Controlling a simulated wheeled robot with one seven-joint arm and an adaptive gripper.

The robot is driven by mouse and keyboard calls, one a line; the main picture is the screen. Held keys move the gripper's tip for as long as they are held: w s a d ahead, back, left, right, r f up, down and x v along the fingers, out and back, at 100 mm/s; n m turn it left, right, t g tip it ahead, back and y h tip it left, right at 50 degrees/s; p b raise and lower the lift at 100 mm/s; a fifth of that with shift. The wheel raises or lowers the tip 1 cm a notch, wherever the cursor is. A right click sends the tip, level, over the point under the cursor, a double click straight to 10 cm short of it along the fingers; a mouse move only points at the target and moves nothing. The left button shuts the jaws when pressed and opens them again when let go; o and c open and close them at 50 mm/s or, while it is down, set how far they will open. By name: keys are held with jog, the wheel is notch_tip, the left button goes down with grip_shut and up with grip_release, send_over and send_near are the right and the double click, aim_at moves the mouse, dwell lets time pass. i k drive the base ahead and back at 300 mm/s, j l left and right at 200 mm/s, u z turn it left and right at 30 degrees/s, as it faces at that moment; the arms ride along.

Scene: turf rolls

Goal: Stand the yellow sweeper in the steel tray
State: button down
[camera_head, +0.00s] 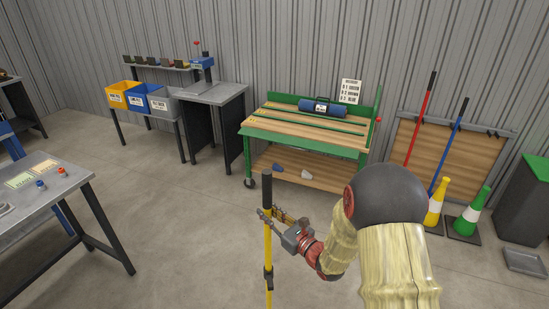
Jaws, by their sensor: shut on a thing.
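The yellow sweeper (268,255) is an upright yellow pole with a black top grip and a black collar lower down. Its bottom end is cut off by the lower edge of the picture. My gripper (269,214) is shut on the pole just below the black grip. A shallow grey steel tray (526,262) lies on the floor at the far right, in front of a dark bin. It looks empty and is well apart from the sweeper, with my arm between them in the picture.
A yellow cone (434,210) and a green cone (470,216) stand left of the dark bin (523,205). Red and blue poles lean on a wooden rack (456,150). A green workbench (310,130) stands behind, a grey table (40,195) at left. The middle floor is clear.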

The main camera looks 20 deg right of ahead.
aim_at(523, 261)
jog(key=l+z, duration=0.15)
jog(key=l, duration=0.65)
jog(key=i+l+z, duration=0.1)
jog(key=l, duration=0.7)
jog(key=l+z, duration=0.15)
jog(key=l, duration=0.65)
jog(key=i+l+z, duration=0.15)
jog(key=l, duration=0.6)
jog(key=i+l+z, duration=0.1)
jog(key=l, duration=0.65)
jog(key=i+l+z, duration=0.15)
jog(key=i+l, duration=0.15)
jog(key=l, duration=0.45)
jog(key=i+l+z, duration=0.15)
jog(key=l, duration=0.55)
jog(key=i+l+z, duration=0.1)
jog(key=i+l, duration=0.25)
jog(key=l, duration=0.35)
